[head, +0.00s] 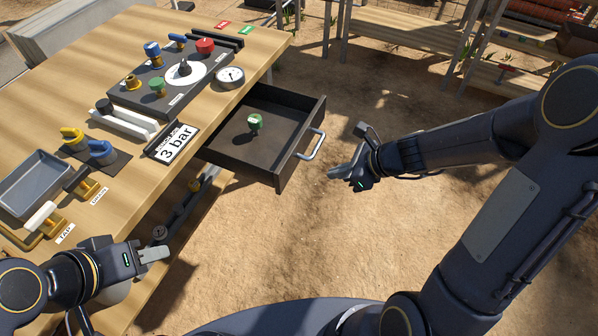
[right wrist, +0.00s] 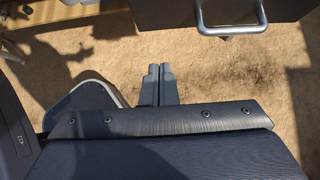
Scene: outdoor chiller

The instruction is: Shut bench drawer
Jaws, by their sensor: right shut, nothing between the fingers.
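The bench drawer (head: 285,165) is pulled out from the right side of the wooden bench (head: 120,30). It is dark, and a green-topped object (head: 255,122) stands inside it. Its silver bar handle (head: 312,144) is on the front face; the handle also shows at the top right of the right wrist view (right wrist: 230,27). My right gripper (head: 335,172) is shut and empty, a little to the right of the drawer front and apart from the handle. Its closed fingers show in the right wrist view (right wrist: 158,75). My left gripper (head: 155,254) is at the bench's front edge; its fingers look close together, but their gap is unclear.
On the bench are a dark panel with coloured knobs (head: 165,95), a gauge (head: 230,76), a "3 bar" sign (head: 176,145), a grey tray (head: 35,185) and clamps. Sandy ground right of the drawer is clear. A wooden shelf (head: 400,35) stands behind.

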